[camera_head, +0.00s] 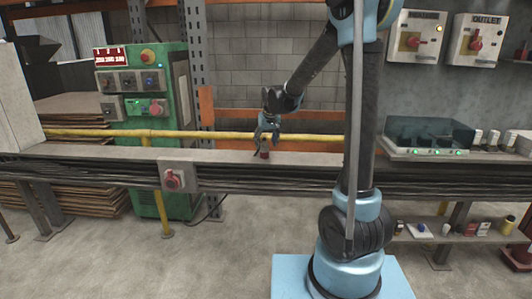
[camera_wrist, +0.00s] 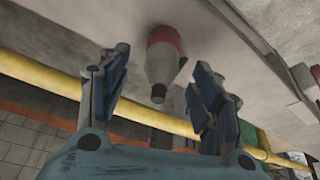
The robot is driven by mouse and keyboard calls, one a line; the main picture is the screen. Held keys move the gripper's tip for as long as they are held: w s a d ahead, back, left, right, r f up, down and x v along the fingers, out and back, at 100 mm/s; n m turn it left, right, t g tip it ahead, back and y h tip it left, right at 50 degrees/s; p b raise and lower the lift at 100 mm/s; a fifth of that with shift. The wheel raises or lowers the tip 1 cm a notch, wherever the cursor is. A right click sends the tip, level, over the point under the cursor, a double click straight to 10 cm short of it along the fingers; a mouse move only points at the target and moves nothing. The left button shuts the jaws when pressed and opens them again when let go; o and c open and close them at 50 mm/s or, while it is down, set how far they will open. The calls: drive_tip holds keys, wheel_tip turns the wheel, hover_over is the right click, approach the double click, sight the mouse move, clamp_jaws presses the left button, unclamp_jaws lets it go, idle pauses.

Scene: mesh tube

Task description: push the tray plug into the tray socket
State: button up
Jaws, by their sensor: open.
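A plug with a red end and a grey body stands on the grey ledge; it shows small in the head view (camera_head: 264,154) and larger in the wrist view (camera_wrist: 162,62). My gripper (camera_head: 266,137) is just above it in the head view. In the wrist view my gripper (camera_wrist: 158,78) is open, with a finger on each side of the plug and visible gaps to it. The plug's dark tip points toward my palm. A grey box with a red round socket (camera_head: 173,180), which looks like the tray socket, is on the ledge's front, left of my gripper.
A yellow pipe (camera_head: 90,132) runs behind the ledge (camera_head: 225,154). Dark cables run below its edge. A green control cabinet (camera_head: 145,120) stands behind at left. A clear-covered unit with green lights (camera_head: 430,138) is at right. The ledge between plug and socket box looks clear.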

sight(265, 146)
drive_tip(key=shift+x, duration=2.2)
drive_tip(key=shift+a, duration=0.1)
drive_tip(key=shift+c, duration=0.4)
drive_tip(key=c, duration=1)
